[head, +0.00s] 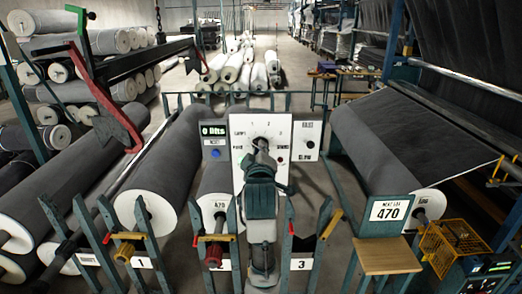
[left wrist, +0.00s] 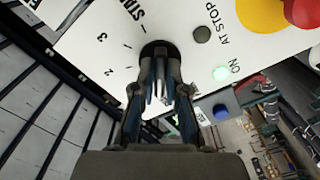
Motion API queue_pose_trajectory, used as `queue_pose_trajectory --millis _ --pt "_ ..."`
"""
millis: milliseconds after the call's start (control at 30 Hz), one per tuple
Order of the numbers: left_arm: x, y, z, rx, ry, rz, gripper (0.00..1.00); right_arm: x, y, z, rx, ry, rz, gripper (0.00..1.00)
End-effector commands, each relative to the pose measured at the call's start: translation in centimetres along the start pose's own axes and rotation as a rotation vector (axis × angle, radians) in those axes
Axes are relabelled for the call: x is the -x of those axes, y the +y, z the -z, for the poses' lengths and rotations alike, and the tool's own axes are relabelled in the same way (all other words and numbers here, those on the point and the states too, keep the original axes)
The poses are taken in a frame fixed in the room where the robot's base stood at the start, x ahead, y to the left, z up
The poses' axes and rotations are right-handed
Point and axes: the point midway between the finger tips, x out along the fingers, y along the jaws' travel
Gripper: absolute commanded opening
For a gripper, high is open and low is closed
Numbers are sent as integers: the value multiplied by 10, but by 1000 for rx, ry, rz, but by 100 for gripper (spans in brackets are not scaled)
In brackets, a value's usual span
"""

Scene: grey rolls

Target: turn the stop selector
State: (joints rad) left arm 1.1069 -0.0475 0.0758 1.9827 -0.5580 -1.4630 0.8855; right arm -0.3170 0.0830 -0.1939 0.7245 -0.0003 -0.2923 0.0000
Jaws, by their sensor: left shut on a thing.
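The stop selector (left wrist: 160,50) is a dark round knob on a white panel (head: 283,128) marked with numbers around it. My left gripper (head: 262,153) is in front of the panel in the head view and hides most of the knob there. In the left wrist view my left gripper's fingers (left wrist: 161,85) are closed around the knob's grip. Which mark the knob points to is hidden by the fingers. Beside it, a dark lamp (left wrist: 201,34) sits near "AT STOP" and a lit green lamp (left wrist: 221,73) near "ON". My right gripper is not in view.
A red button on a yellow base (left wrist: 300,12) is at the panel's upper right in the wrist view. Large grey rolls (head: 385,140) lie on both sides. A yellow basket (head: 450,245) is at lower right.

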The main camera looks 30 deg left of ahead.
Motion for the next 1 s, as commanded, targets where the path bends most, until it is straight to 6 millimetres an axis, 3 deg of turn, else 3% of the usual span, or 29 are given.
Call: queue_pose_trajectory --millis 300,800,833,900,1000 --pt "0 -3 -2 107 -4 8 0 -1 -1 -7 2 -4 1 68" --pt "-1 -4 -2 123 -4 9 0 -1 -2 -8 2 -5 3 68" --pt "-1 -4 -2 123 -4 10 17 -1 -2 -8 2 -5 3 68" --pt "-1 -4 -2 123 -4 9 35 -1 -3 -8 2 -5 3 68" --pt "0 -3 -2 123 -3 6 38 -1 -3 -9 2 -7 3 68"
